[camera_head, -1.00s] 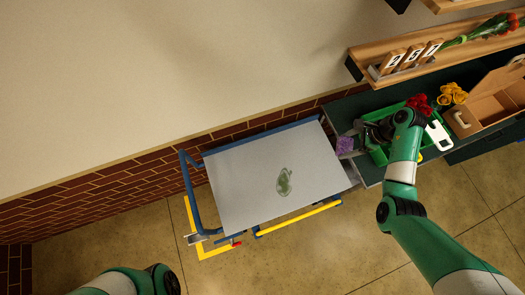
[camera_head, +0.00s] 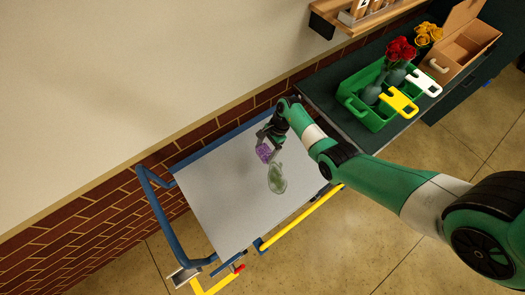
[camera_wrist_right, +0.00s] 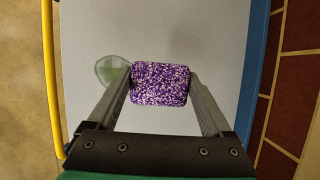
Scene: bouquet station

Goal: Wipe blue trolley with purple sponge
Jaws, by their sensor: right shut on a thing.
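The blue trolley has a pale flat top (camera_head: 225,205) with a blue frame, seen at the middle left of the head view. A greenish smear (camera_head: 277,179) marks its top; part of it also shows left of the sponge in the right wrist view (camera_wrist_right: 110,70). My right gripper (camera_head: 266,148) is shut on the purple speckled sponge (camera_head: 264,153), which sits between its two fingers in the right wrist view (camera_wrist_right: 160,83). The sponge is over the trolley top, just beyond the smear; I cannot tell if it touches. My left gripper is not in view.
A green crate (camera_head: 352,105) with vases, red roses (camera_head: 400,48) and yellow and white tags stands on the dark counter right of the trolley. A cardboard box (camera_head: 460,50) is behind it. A brick wall (camera_head: 90,225) runs along the trolley's far side.

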